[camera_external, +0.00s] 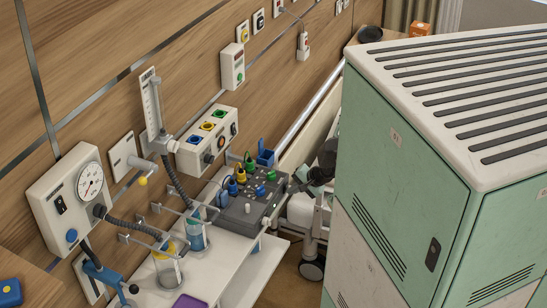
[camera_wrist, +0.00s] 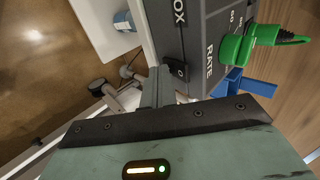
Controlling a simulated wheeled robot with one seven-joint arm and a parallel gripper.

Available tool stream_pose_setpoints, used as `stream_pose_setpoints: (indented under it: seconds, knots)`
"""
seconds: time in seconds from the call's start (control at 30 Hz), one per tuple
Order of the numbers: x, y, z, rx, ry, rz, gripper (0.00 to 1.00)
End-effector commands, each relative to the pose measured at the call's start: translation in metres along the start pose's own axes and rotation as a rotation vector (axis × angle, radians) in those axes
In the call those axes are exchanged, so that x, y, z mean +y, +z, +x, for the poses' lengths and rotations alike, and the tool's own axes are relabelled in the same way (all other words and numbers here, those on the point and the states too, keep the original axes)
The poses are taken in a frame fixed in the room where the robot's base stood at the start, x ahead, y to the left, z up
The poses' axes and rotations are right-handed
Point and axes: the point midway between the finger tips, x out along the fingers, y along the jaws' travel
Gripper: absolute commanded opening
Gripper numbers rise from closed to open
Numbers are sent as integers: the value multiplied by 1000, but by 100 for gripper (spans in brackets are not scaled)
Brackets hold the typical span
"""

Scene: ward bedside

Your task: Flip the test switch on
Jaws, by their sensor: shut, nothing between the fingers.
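A grey control box (camera_external: 238,213) with coloured plugs and knobs sits on the white shelf by the wall. In the wrist view the box (camera_wrist: 199,48) shows the word RATE and a green plug. A small black switch (camera_wrist: 177,70) is at the box's near edge; I read no test label on it and cannot tell its position. My gripper (camera_wrist: 158,72) is shut and empty, its fingertips close beside this switch; contact is unclear. In the external view my gripper (camera_external: 297,186) is at the box's right end, and the switch cannot be made out.
A large green and white cabinet (camera_external: 400,180) fills the right and hides most of my arm. A blue holder (camera_external: 265,156) stands behind the box. Jars (camera_external: 168,268) and a gauge panel (camera_external: 75,195) are left. A bed (camera_external: 300,212) is behind my gripper.

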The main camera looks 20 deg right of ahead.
Motion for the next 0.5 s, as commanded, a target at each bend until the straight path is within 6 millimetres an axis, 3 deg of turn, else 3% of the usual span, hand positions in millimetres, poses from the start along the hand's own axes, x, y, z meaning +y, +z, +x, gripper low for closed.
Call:
stream_pose_setpoints:
  seconds: [0.5]
  knots:
    - [-12, 0, -12, 0, -3, -2, 0]
